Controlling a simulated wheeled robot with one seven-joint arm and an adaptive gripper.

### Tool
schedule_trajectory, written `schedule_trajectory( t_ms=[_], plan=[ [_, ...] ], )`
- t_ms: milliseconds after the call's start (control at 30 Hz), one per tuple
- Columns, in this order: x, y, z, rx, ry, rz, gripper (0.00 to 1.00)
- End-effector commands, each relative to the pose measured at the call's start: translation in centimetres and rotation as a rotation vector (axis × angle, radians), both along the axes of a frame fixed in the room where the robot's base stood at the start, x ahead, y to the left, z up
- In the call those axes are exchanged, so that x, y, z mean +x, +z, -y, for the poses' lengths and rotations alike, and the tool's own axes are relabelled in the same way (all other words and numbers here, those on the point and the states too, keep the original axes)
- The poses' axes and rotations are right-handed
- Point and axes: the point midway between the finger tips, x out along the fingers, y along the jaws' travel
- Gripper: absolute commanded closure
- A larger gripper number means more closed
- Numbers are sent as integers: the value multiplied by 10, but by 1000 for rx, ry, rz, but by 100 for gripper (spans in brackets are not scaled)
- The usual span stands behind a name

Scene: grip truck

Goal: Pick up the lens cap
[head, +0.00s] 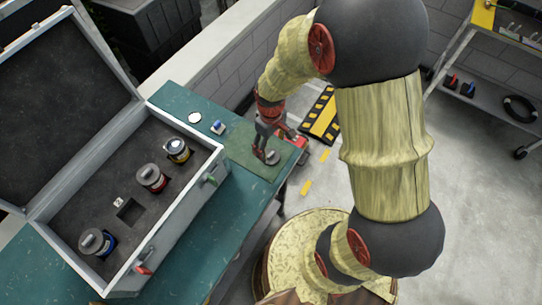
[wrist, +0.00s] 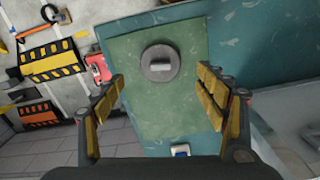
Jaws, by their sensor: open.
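The lens cap (wrist: 160,64) is a dark grey round disc with a light raised bar across its top. It lies flat on a green mat (wrist: 125,60) on the teal table. My gripper (wrist: 160,88) is open and empty, its yellow-padded fingers spread to the left and right, with the cap ahead between them and apart from both. In the head view my gripper (head: 266,155) hangs over the mat (head: 240,150) and partly hides the cap (head: 272,156).
An open case (head: 75,205) on the table holds several lens-like canisters (head: 150,177). A small white disc (head: 195,117) and a blue-and-white item (head: 217,127) lie near the mat. A red object (head: 289,133) is by the table's edge. A shelf cart (head: 490,75) stands far right.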

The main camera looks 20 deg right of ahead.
Motion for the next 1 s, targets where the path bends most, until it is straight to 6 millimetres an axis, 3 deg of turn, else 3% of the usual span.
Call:
schedule_trajectory(
  t_ms=[500, 767, 1000],
  plan=[
    [4, -58, -3, 0, -2, -2, 28],
    [5, -61, -3, 0, -2, 0, 28],
    [5, -61, -3, 0, -2, 0, 41]
  ],
)
